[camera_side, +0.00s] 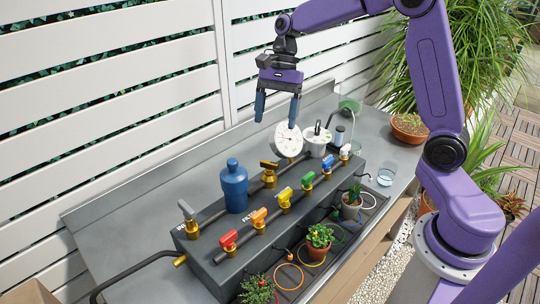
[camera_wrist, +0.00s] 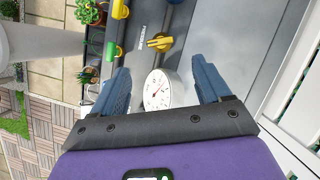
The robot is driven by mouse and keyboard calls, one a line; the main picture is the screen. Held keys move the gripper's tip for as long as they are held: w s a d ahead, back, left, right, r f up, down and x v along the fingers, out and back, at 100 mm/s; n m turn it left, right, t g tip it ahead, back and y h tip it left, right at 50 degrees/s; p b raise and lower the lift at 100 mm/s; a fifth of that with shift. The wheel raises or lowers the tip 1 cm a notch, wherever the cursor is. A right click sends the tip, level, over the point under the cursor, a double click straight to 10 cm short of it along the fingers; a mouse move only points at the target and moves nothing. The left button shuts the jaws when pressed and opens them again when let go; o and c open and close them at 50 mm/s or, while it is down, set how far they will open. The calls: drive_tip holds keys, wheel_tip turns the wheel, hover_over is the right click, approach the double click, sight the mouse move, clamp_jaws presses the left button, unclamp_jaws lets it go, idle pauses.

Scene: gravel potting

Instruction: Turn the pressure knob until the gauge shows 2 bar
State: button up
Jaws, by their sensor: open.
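The white round gauge (camera_side: 288,141) stands on the dark manifold block, below my gripper. Its needle shows, but the figures are too small to read. In the wrist view the gauge (camera_wrist: 157,92) appears between my two fingers. My gripper (camera_side: 277,121) points down with its blue fingers wide apart and holds nothing. A yellow-brown handle (camera_side: 269,169) sits on the rear pipe, left of the gauge; it also shows in the wrist view (camera_wrist: 159,42). I cannot tell for sure which part is the pressure knob; the gauge's underside is hidden.
A blue filter bottle (camera_side: 234,186) stands left of the gauge. Several coloured valves, including a red one (camera_side: 228,240), line the front pipe. A white round device (camera_side: 317,138) is close on the gauge's right. Potted plants stand in front; the grey bench (camera_side: 130,212) is clear at left.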

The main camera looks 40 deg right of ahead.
sight(269, 162)
drive_tip(key=x, duration=1)
drive_tip(key=shift+s+f, duration=0.1)
drive_tip(key=shift+f, duration=0.15)
drive_tip(key=c, duration=1.1)
drive_tip(key=shift+o, duration=0.3)
